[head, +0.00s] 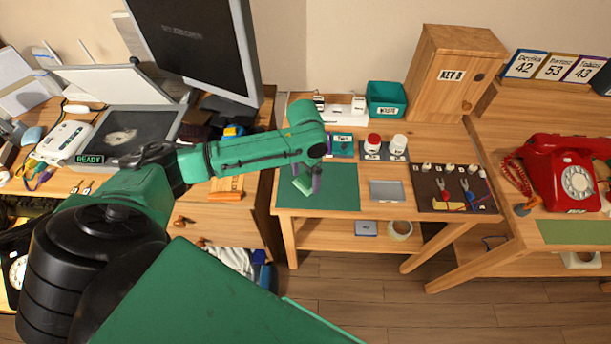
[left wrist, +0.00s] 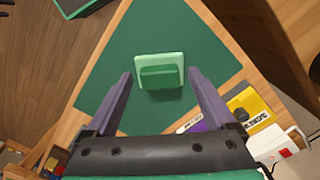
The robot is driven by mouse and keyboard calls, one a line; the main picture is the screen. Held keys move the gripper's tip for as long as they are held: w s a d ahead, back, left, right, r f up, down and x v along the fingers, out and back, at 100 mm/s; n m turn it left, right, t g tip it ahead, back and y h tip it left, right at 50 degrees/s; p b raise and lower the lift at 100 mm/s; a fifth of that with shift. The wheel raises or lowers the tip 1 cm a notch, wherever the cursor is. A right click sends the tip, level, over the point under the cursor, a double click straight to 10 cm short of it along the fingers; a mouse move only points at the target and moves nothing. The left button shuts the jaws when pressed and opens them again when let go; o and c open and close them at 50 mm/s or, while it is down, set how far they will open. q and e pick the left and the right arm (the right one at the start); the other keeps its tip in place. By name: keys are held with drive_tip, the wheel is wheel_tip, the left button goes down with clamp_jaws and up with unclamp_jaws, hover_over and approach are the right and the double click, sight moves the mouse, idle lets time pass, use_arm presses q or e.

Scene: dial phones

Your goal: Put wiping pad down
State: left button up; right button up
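The wiping pad is a pale green block with a darker green grip on top. It shows over the green mat in the left wrist view (left wrist: 173,60) and, small, in the head view (head: 301,185). It appears to rest flat on the green mat (head: 340,192). My left gripper (left wrist: 161,88) is above the mat, its two purple fingers spread on either side of the pad. A gap shows between each finger and the pad. In the head view the left gripper (head: 309,181) partly covers the pad. My right gripper is not in view.
Behind the mat stand red-topped and white-topped jars (head: 374,142) and a teal waste bin (head: 386,99). A grey plate (head: 387,191) and a dark tool tray (head: 452,189) lie to the right. A red phone (head: 562,170) is farther right. Most of the mat is clear.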

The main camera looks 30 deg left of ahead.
sight(305, 179)
use_arm(q)
drive_tip(key=shift+r, duration=0.1)
wheel_tip(305, 179, up, 12)
idle(0.6)
